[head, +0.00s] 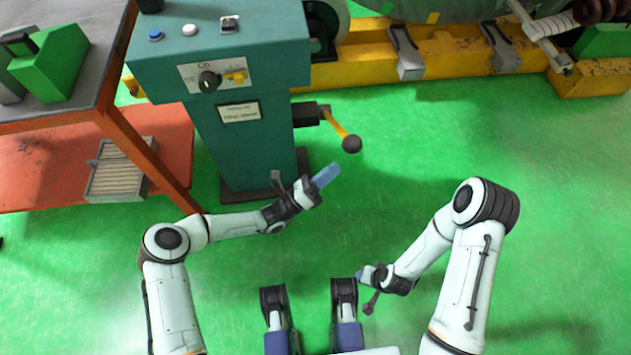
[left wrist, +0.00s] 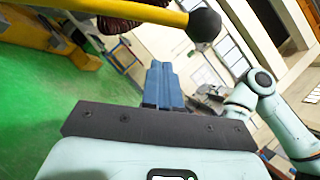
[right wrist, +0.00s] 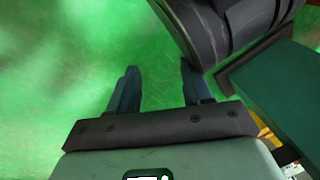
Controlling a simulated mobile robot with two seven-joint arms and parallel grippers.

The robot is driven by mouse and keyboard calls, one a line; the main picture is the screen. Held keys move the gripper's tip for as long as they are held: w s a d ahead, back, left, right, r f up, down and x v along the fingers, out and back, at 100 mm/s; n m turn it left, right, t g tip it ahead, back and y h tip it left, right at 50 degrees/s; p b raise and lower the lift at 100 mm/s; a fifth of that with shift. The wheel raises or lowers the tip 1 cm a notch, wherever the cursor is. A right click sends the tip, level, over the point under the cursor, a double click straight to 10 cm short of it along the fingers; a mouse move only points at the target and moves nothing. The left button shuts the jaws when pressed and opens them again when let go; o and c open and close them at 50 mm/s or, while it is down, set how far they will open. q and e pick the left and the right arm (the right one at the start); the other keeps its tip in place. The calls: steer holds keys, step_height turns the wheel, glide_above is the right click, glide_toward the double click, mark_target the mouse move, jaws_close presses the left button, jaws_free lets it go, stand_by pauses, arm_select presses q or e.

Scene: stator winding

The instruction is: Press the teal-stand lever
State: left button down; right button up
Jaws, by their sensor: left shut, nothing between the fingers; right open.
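The teal stand (head: 240,130) is at the upper left of the head view. Its lever (head: 340,128) has a yellow rod and a dark ball knob (head: 352,144) and slants down to the right from the stand's right side. My left gripper (head: 328,174) is shut and empty, just below and left of the knob, apart from it in the picture. In the left wrist view the yellow rod (left wrist: 120,11) and knob (left wrist: 204,25) lie beyond the blue fingertips (left wrist: 163,75). My right gripper (head: 362,276) is low in the head view; its fingers (right wrist: 155,88) are apart and empty.
An orange-legged table (head: 110,60) is at left. A yellow machine base (head: 450,62) runs along the back. Green floor (head: 420,140) is clear right of the lever.

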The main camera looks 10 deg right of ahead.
arm_select(q)
steer(key=shift+w+d+r+b, duration=0.15)
steer(key=shift+w+d+r, duration=0.25)
steer(key=shift+w+r, duration=0.2)
steer(key=shift+w+d+r+b, duration=0.2)
steer(key=shift+w+d+r, duration=0.25)
steer(key=shift+r, duration=0.3)
steer(key=shift+w+d+r+b, duration=0.15)
steer(key=shift+w+d+r, duration=0.2)
steer(key=shift+w+r, duration=0.3)
arm_select(e)
steer(key=shift+s+d+f+g, duration=0.15)
steer(key=shift+s+f+g, duration=0.35)
steer(key=shift+s+f, duration=0.65)
steer(key=shift+s+r, duration=0.1)
